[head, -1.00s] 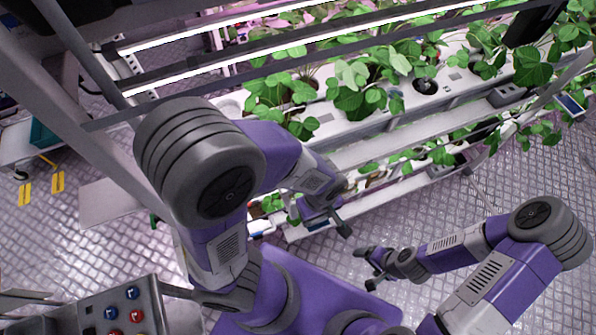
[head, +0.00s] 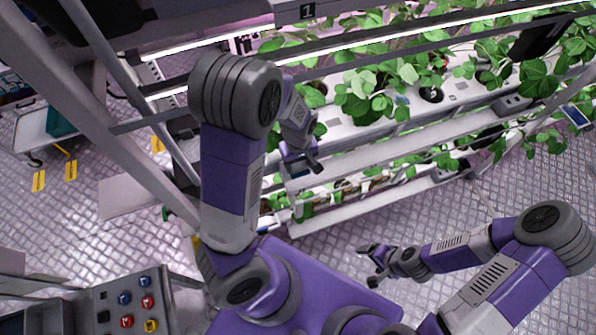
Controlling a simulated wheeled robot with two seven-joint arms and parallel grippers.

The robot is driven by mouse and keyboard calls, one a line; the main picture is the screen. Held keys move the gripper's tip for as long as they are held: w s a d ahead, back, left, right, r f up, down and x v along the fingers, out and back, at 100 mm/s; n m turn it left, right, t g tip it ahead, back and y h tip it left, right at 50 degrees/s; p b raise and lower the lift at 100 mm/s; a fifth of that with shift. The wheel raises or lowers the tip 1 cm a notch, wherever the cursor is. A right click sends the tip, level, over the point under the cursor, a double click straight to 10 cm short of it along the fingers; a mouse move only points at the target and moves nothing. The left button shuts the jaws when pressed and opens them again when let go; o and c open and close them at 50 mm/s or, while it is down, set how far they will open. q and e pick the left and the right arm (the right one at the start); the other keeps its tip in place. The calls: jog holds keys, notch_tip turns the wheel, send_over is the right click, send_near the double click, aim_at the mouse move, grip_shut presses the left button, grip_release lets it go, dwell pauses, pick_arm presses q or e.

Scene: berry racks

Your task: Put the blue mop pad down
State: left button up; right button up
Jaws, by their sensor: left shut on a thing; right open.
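My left gripper (head: 304,166) is at the front edge of the plant rack, just above its lower shelf, with its fingers pointing down and to the right. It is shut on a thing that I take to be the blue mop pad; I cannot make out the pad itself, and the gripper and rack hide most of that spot. My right gripper (head: 369,266) is open and empty, low over the floor in front of the rack and well apart from the left one.
The plant rack (head: 400,146) with leafy plants and bright light bars fills the top right. A grey post (head: 118,140) stands left of my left arm. A button panel (head: 128,303) is at the lower left. A trolley (head: 35,132) stands far left. The floor (head: 520,185) at right is clear.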

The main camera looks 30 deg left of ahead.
aim_at(298, 167)
pick_arm(q)
jog(key=shift+w+a+f, duration=0.1)
jog(key=shift+a+f, duration=0.05)
jog(key=shift+f, duration=0.5)
jog(key=shift+w+a+f, duration=0.1)
jog(key=shift+a+f, duration=0.05)
jog(key=shift+f, duration=0.45)
jog(key=shift+f+b, duration=0.3)
jog(key=shift+f, duration=0.25)
notch_tip(298, 167, down, 3)
jog(key=shift+s+r, duration=0.1)
jog(key=shift+f, duration=0.3)
jog(key=shift+d, duration=0.1)
jog(key=shift+f+b, duration=0.2)
jog(key=shift+b, duration=0.2)
jog(key=o, duration=1.1)
